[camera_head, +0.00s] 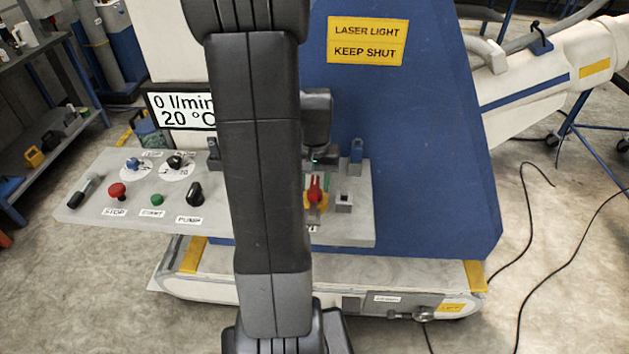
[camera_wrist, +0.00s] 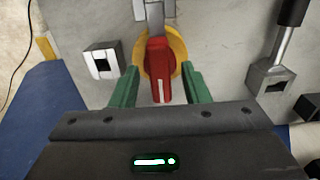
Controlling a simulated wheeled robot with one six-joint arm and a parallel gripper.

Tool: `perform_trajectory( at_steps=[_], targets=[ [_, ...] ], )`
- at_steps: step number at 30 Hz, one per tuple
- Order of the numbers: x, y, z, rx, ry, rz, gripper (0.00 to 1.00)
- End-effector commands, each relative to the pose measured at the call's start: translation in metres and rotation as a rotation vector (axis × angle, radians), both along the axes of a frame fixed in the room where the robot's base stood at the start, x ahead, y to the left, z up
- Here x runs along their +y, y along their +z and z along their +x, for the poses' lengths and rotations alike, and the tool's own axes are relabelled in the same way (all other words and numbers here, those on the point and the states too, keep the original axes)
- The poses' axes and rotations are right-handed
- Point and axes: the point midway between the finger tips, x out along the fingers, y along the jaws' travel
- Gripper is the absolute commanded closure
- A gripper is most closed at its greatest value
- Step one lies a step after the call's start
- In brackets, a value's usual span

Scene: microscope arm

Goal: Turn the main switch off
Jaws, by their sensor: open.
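The main switch is a red rotary knob (camera_head: 315,190) on a yellow plate (camera_head: 323,204), on the grey control panel just right of my arm. In the wrist view the red knob (camera_wrist: 157,70) sits on its round yellow plate (camera_wrist: 178,47), with its white mark toward the bottom of the picture. My gripper (camera_wrist: 159,75) is open, its green fingers on either side of the knob. Narrow gaps seem to show between fingers and knob; whether either touches is unclear.
A small grey block with a dark and white face (camera_wrist: 101,63) is left of the knob in the wrist view; a metal lever (camera_wrist: 283,45) is right. The panel (camera_head: 140,222) also bears a red stop button (camera_head: 116,191), a green button (camera_head: 157,199) and a black pump knob (camera_head: 194,193).

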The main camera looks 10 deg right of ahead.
Motion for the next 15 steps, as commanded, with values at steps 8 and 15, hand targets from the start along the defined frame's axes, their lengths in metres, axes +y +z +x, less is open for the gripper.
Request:
perform_trajectory(
  at_steps=[8, 15],
  targets=[
    [0.0, 0.0002, 0.0, 0.0, 0.0, 0.0, 1.0],
    [0.0, 0.0003, 0.0, 0.0, 0.004, 0.0, 1.0]
  ],
)
